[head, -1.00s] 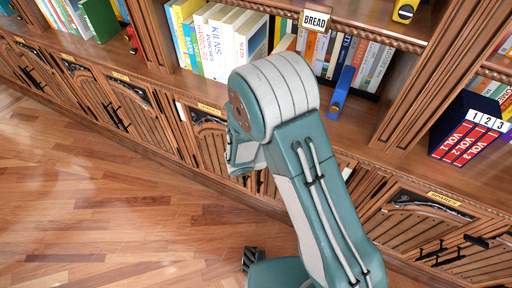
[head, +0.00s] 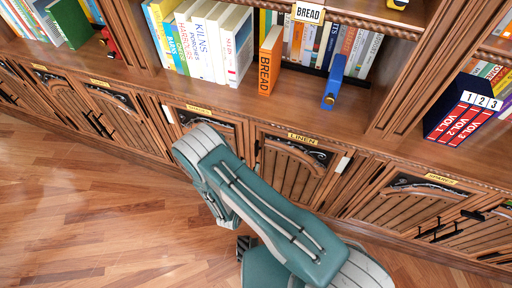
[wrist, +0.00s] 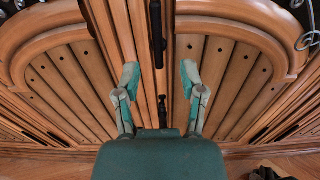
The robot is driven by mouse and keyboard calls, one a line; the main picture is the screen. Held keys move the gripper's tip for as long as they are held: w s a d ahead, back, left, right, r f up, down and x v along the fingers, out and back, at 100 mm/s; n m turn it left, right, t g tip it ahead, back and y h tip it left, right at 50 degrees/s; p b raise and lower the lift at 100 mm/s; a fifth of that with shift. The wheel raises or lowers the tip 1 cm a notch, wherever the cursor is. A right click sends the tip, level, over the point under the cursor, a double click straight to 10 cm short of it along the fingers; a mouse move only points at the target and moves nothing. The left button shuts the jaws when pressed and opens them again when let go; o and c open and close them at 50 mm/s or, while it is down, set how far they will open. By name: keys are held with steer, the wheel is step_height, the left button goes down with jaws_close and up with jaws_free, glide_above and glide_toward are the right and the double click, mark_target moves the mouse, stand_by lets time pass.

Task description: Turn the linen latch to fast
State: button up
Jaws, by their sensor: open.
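The cabinet door under the LINEN label (head: 303,138) has an arched, slatted panel (head: 288,172) in the head view. A pale upright piece (head: 343,163) is at its right edge and a dark upright bar (head: 257,149) is near its left edge. I cannot tell which of these is the latch. In the wrist view my gripper (wrist: 160,78) is open and empty, facing the post between two arched doors. A black upright bar (wrist: 157,32) lies ahead between the fingers, with a smaller dark fitting (wrist: 162,110) below. In the head view my arm hides the gripper.
An orange BREAD book (head: 270,62) and a blue object (head: 333,82) stand on the shelf above. The SPARE door (head: 400,205) is to the right, with black handles. Open wooden floor (head: 90,200) lies at the left front.

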mark_target(255, 151)
steer(key=x, duration=0.7)
steer(key=shift+w+a+f, duration=0.1)
steer(key=shift+w+a, duration=0.05)
steer(key=shift+a, duration=0.1)
steer(key=shift+w+d, duration=0.3)
steer(key=shift+w, duration=0.15)
steer(key=shift+c, duration=0.3)
jaws_close()
